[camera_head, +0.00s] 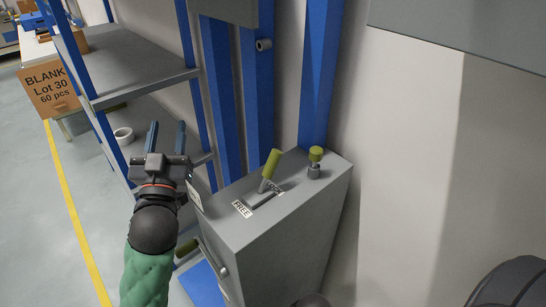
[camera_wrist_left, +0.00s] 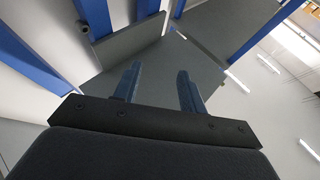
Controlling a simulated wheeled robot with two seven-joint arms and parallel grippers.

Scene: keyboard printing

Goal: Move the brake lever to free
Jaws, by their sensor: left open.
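The brake lever (camera_head: 269,169) has a yellow-green grip and stands in a slot on top of a grey cabinet (camera_head: 283,225). It tilts toward the back right, away from the label FREE (camera_head: 243,208) at the front-left end of the slot. Another label at the far end is partly hidden behind the lever. My left gripper (camera_head: 166,138) is open and empty, left of the cabinet and apart from the lever, with its fingers pointing away. In the left wrist view the two fingers (camera_wrist_left: 158,85) are spread with nothing between them. My right gripper is not in view.
A yellow-green knob (camera_head: 316,155) stands on the cabinet right of the lever. Blue posts (camera_head: 258,85) rise behind it. A grey shelf rack (camera_head: 135,68) with a white roll (camera_head: 124,136) is at the left.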

